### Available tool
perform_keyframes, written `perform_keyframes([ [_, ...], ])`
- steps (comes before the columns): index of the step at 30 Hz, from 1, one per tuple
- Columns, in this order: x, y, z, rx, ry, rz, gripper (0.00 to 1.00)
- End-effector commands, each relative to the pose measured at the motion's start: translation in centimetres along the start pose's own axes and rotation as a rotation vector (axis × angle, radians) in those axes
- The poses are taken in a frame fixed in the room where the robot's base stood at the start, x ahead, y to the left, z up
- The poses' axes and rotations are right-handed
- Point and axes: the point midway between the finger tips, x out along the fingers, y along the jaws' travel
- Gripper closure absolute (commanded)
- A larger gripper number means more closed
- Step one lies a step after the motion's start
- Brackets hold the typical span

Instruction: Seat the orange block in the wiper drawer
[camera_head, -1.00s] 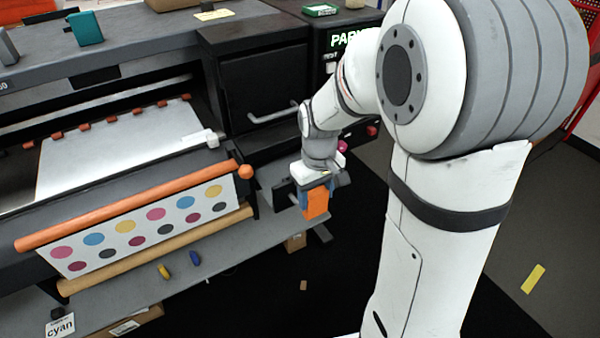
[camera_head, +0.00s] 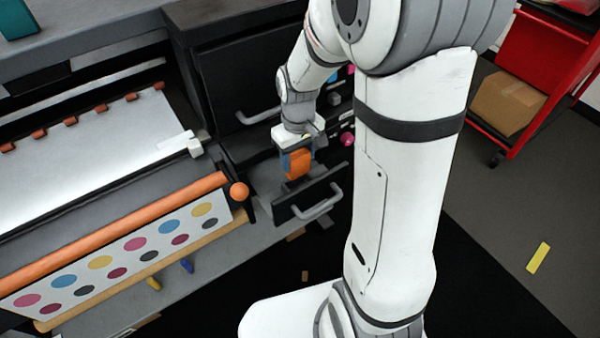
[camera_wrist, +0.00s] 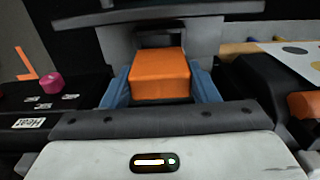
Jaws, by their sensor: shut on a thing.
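The orange block (camera_head: 298,164) is held in my gripper (camera_head: 297,158), between its two blue fingers. In the wrist view the orange block (camera_wrist: 160,75) fills the gap between the fingers of my gripper (camera_wrist: 160,88). A drawer (camera_head: 311,195) with a grey bar handle stands pulled out below the black cabinet; I take it for the wiper drawer. The block appears over the drawer opening, behind its front panel. I cannot tell whether the block touches the drawer floor. My gripper and the block hide part of the drawer's inside.
The closed cabinet front (camera_head: 240,85) with a handle stands just behind. Pink knobs (camera_head: 347,139) sit to the right of the gripper. The orange roller (camera_head: 130,225) and dotted print (camera_head: 120,262) lie to the left. A red cart (camera_head: 535,75) stands at the right.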

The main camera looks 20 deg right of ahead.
Motion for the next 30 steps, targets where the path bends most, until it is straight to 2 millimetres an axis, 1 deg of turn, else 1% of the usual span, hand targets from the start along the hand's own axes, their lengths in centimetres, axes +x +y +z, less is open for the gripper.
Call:
perform_keyframes([
  [1,1.1,0.0,0.1,0.001,-0.005,-0.001,0.69],
  [3,1.9,0.0,0.1,0.002,-0.003,-0.001,0.69],
  [8,3.0,0.1,0.1,0.002,-0.001,0.0,0.69],
  [10,3.9,0.1,0.1,0.002,-0.002,-0.001,0.69],
  [12,5.0,0.1,0.1,0.002,-0.004,-0.001,0.77],
  [13,5.5,0.1,0.1,0.002,-0.005,-0.001,0.77],
  [14,5.9,0.0,0.2,0.002,-0.007,-0.002,0.82],
  [15,6.2,0.1,0.2,0.002,-0.005,-0.001,0.82],
  [22,6.2,0.1,0.1,0.003,0.0,0.0,0.81],
  [28,6.8,0.1,0.1,0.003,0.0,0.0,0.81],
  [29,6.8,0.1,0.1,0.003,0.0,0.0,0.45],
  [30,6.7,0.1,0.1,0.004,0.0,0.0,0.42],
])
